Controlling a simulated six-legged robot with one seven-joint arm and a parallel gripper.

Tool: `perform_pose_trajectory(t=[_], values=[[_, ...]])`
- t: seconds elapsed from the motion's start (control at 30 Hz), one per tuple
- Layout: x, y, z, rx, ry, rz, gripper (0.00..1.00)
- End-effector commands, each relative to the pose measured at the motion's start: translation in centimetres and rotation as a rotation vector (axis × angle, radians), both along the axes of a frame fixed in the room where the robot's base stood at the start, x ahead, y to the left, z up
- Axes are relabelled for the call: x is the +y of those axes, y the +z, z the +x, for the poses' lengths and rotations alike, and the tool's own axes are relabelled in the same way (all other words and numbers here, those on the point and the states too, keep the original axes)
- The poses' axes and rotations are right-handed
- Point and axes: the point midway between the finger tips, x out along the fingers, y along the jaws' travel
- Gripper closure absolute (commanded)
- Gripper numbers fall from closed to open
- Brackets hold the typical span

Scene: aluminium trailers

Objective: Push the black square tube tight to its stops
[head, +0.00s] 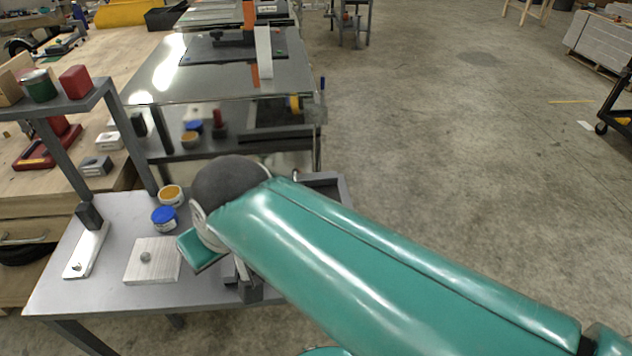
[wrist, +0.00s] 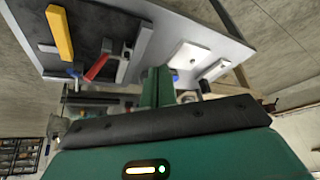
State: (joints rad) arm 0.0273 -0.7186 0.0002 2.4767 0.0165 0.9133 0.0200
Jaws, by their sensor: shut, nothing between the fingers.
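My gripper (wrist: 157,74) is shut and empty; its green fingers point at the grey work table in the wrist view. In the head view, grey blocks (head: 246,288) show just under my arm, and the rest there is hidden.
A yellow bar (wrist: 60,33) lies near the dark plate.

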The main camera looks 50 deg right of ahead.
Motion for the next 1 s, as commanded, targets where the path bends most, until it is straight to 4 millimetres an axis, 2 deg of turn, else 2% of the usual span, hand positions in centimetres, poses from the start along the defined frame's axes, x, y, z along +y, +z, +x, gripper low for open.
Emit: perform_pose_trajectory(t=[0.37, 0.57, 0.87, 1.0], values=[[-2.3, 0.4, 2.2, 0.086, -0.204, 0.106, 1.00], [-5.0, 0.5, 4.4, 0.162, -0.391, 0.206, 1.00], [-12.4, -0.3, 8.6, 0.302, -0.791, 0.444, 1.00], [-16.5, -1.2, 9.9, 0.362, -0.975, 0.564, 1.00]])
